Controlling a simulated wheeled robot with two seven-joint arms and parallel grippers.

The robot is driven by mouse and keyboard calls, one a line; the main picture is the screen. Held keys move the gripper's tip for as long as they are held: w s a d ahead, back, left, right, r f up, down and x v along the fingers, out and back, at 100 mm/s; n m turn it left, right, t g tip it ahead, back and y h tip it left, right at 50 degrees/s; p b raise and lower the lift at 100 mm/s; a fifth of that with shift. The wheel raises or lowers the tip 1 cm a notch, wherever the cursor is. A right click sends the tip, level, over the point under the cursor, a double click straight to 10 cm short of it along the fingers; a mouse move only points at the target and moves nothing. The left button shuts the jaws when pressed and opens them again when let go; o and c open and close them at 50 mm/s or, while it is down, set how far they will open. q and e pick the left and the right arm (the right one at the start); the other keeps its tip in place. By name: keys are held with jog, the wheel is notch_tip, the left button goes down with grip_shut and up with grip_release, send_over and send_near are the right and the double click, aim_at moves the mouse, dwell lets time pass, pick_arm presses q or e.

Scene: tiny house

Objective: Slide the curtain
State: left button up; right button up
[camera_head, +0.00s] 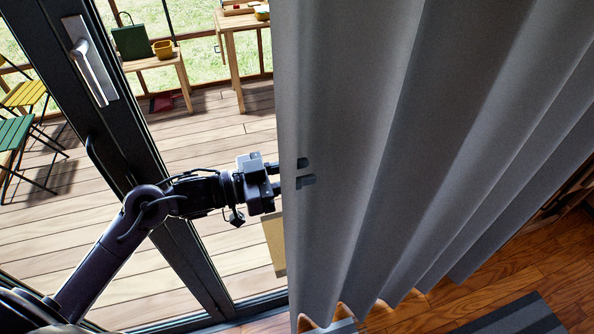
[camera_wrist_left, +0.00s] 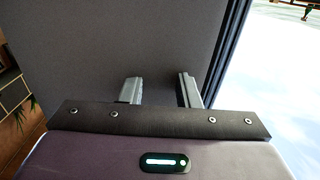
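The grey curtain (camera_head: 350,110) hangs in vertical folds over the right half of the head view. Its left edge is beside the opening to the deck. My left gripper (camera_head: 304,172) comes in from the left at this edge. I cannot tell whether any cloth is pinched. My right gripper is not in view.
A dark door frame with a silver handle (camera_head: 92,62) stands at the left, close to my left arm. Outside is a wooden deck with a small table (camera_head: 160,62) and chairs (camera_head: 24,95). A dark striped rug (camera_head: 515,318) lies on the wooden floor at lower right.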

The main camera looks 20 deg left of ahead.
aim_at(280, 174)
pick_arm(q)
jog(key=shift+r+v, duration=0.55)
jog(key=shift+v, duration=4.85)
jog(key=p+x, duration=0.1)
jog(key=x, duration=0.5)
jog(key=shift+w+d+p, duration=0.15)
jog(key=shift+w+p, duration=0.05)
jog(key=shift+p, duration=0.15)
jog(key=shift+w+d+f, duration=0.15)
jog(key=shift+w+d, duration=0.1)
jog(key=shift+d, duration=0.25)
grip_shut()
